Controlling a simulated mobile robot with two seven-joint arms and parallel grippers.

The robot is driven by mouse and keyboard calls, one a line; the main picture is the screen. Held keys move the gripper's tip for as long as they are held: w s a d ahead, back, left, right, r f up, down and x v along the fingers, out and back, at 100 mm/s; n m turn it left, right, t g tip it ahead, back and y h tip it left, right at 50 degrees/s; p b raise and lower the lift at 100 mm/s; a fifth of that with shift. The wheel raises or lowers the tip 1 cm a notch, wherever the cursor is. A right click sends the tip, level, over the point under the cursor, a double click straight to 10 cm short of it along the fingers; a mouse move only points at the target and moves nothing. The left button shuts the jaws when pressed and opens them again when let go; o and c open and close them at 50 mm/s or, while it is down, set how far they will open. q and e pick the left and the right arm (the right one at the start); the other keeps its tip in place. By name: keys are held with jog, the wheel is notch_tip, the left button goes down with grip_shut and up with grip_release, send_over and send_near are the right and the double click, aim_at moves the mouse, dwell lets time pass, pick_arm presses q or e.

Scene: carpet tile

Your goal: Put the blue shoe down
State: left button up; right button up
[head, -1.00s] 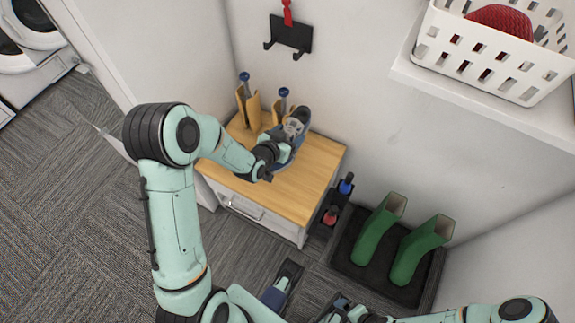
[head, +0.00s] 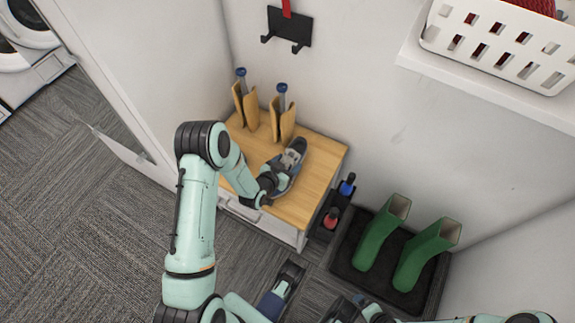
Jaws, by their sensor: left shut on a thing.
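The blue shoe (head: 291,160) is grey-blue with a pale grey upper part. It is over the wooden top of a small white cabinet (head: 318,172), toe end pointing to the back. My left gripper (head: 272,181) is shut on the near end of the shoe, and its fingers partly hide it. I cannot tell whether the sole touches the wood. My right gripper (head: 350,311) is partly in view at the bottom edge, and its jaws are not clear.
Two wooden boot trees (head: 283,116) with blue knobs stand at the back left of the cabinet top. A dark rack (head: 335,210) with blue and red items is right of the cabinet. Green boots (head: 381,235) stand on a black tray (head: 350,273). A white basket (head: 497,45) sits on a shelf.

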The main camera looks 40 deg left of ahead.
pick_arm(q)
jog(key=shift+f, duration=0.15)
jog(key=o, duration=1.2)
